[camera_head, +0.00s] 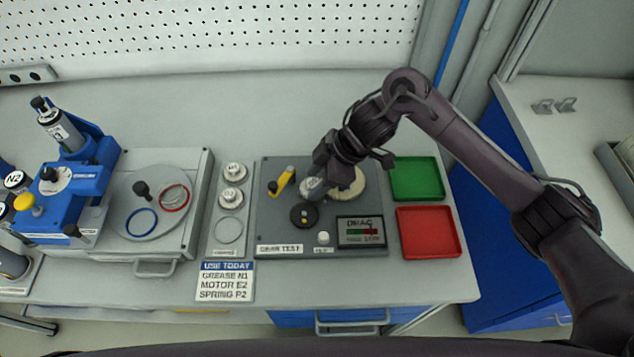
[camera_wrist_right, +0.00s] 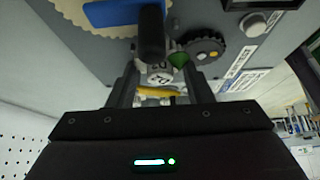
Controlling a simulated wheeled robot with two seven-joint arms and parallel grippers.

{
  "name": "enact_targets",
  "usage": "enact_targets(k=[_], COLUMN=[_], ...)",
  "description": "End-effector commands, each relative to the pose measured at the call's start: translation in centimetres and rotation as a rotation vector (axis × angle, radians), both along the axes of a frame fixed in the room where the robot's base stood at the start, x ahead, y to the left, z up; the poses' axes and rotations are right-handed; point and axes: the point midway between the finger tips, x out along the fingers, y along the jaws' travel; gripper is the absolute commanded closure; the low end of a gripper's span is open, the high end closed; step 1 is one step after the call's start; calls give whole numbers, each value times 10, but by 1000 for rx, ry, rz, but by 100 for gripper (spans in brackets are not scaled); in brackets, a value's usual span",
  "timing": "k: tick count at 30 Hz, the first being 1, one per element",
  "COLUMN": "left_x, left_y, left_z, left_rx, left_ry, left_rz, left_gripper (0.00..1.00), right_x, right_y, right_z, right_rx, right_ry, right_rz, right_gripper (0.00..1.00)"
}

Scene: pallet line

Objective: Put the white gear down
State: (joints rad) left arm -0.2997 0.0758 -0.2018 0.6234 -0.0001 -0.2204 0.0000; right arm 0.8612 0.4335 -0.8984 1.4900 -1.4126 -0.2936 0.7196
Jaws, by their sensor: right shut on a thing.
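In the wrist view the gear (camera_wrist_right: 75,8) looms large at the upper left, with a blue bar and a black post by my fingertips. A small grey-white labelled piece (camera_wrist_right: 160,76) shows between the fingers. My left gripper is out of view.
A black gear (camera_head: 304,215), a yellow lever (camera_head: 284,180) and a drag display (camera_head: 360,231) are on the board. A green tray (camera_head: 416,197) and a red tray (camera_head: 454,232), both empty, lie to its right. A blue press (camera_head: 92,170) stands at the left.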

Motion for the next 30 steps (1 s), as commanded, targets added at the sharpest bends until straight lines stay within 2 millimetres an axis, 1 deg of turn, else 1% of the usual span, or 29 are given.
enact_targets(k=[1, 4, 16, 17, 21, 22, 30], left_x=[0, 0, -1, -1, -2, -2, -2], left_y=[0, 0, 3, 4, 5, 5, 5], left_z=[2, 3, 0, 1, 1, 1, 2], left_rx=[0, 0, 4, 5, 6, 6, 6], left_ry=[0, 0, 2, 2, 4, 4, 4], left_rz=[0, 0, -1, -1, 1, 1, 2], left_gripper=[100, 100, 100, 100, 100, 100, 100], right_x=[0, 0, 0, 0, 0, -1, -2], right_y=[0, 0, 0, 0, 0, 0, 1], right_z=[-7, -17, -23, -23, -23, -23, -22], right_rx=[-1, 0, 0, -1, -1, 0, 1], right_ry=[3, 1, 0, -1, 0, 0, 2], right_rz=[-2, 0, 0, 1, 1, 1, 4], right_gripper=[80, 80, 80, 53, 34, 32, 32])
